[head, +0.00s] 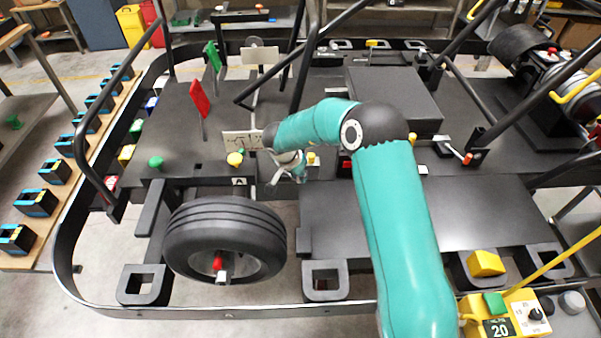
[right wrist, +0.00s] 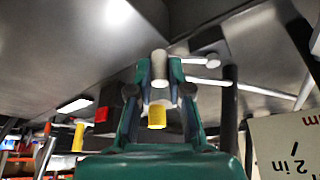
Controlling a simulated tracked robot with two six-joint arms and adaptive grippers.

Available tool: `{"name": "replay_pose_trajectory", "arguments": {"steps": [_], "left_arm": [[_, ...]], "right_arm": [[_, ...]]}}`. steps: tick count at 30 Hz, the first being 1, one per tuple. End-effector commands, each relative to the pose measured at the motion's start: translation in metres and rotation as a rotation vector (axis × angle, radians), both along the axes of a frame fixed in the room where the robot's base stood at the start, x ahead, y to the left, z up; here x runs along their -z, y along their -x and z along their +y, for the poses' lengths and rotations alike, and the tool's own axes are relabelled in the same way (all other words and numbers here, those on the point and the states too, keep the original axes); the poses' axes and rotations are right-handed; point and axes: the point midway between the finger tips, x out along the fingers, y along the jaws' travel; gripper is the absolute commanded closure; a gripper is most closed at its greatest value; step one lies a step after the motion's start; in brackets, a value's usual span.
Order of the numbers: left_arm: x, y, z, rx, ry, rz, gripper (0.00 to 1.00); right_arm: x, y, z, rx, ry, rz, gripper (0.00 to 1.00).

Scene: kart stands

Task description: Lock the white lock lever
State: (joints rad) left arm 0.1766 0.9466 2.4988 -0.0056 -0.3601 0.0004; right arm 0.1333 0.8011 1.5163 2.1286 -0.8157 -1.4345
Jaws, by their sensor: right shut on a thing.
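My right gripper (head: 287,178) reaches down at the middle of the kart, behind the wheel. In the right wrist view its two teal fingers (right wrist: 159,75) are shut on a pale cylindrical end of what looks like the white lock lever (right wrist: 158,66). Thin white bars (right wrist: 208,81) run to the right from behind the fingers. A yellow piece (right wrist: 157,115) shows between the fingers, below the pale end. In the head view the gripper and wrist largely hide the lever, so its exact angle cannot be told. My left gripper is out of view.
A black tyre (head: 225,240) stands just in front of the gripper. A white lettered plate (head: 242,140) is close on its left, by a yellow knob (head: 235,159). A dark flat panel (head: 420,215) lies to the right. Roll-bar tubes (head: 308,60) rise behind.

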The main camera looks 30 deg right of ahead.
Motion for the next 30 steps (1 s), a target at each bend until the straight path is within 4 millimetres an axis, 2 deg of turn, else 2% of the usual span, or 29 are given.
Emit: {"name": "replay_pose_trajectory", "arguments": {"steps": [21, 30], "left_arm": [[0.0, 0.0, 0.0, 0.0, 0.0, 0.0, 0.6], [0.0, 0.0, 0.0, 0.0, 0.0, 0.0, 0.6]], "right_arm": [[0.0, -0.006, 0.039, 0.619, 0.0, -0.004, 1.0], [0.0, -0.011, 0.047, 0.789, -0.001, -0.004, 1.0]]}}
